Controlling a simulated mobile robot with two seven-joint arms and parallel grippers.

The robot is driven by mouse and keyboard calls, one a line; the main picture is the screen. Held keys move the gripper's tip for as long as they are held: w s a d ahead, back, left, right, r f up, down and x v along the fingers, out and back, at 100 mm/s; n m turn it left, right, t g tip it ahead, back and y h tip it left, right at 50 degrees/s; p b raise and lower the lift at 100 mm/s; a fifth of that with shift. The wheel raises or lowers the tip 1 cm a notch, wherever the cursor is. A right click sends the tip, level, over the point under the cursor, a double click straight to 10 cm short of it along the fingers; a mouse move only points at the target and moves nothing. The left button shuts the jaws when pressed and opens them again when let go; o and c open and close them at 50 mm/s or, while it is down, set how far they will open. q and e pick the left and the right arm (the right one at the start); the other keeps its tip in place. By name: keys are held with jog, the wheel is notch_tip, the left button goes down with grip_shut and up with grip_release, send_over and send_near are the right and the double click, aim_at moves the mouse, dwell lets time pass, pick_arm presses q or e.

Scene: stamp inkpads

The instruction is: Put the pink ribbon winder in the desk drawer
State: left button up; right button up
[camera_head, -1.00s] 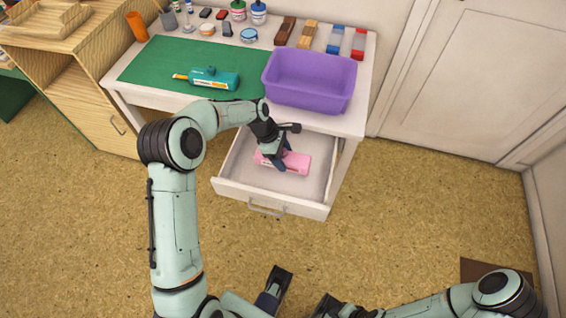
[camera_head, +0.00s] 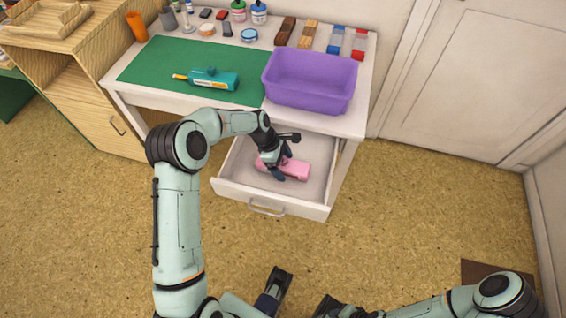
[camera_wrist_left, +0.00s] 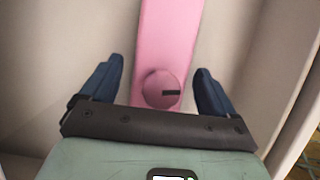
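The pink ribbon winder (camera_head: 296,170) lies inside the open desk drawer (camera_head: 230,172). My left gripper (camera_head: 283,162) is down in the drawer over the winder. In the left wrist view its two blue fingers (camera_wrist_left: 158,72) are spread, one on each side of the pink winder (camera_wrist_left: 167,45), with a gap on both sides. The winder's round knob with a dark slot shows between the fingers. The arm and gripper hide part of the winder in the head view.
A purple bin (camera_head: 309,82) stands on the desk above the drawer. A teal bottle-like item (camera_head: 213,79) lies on the green mat (camera_head: 150,62). Ink jars, pads and blocks line the desk's back. The drawer's walls and front stand close around my left gripper.

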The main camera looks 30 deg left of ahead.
pick_arm(q)
jog(key=p+v, duration=0.1)
jog(key=v, duration=1.1)
jog(key=shift+r+p, duration=0.15)
jog(key=shift+p, duration=0.15)
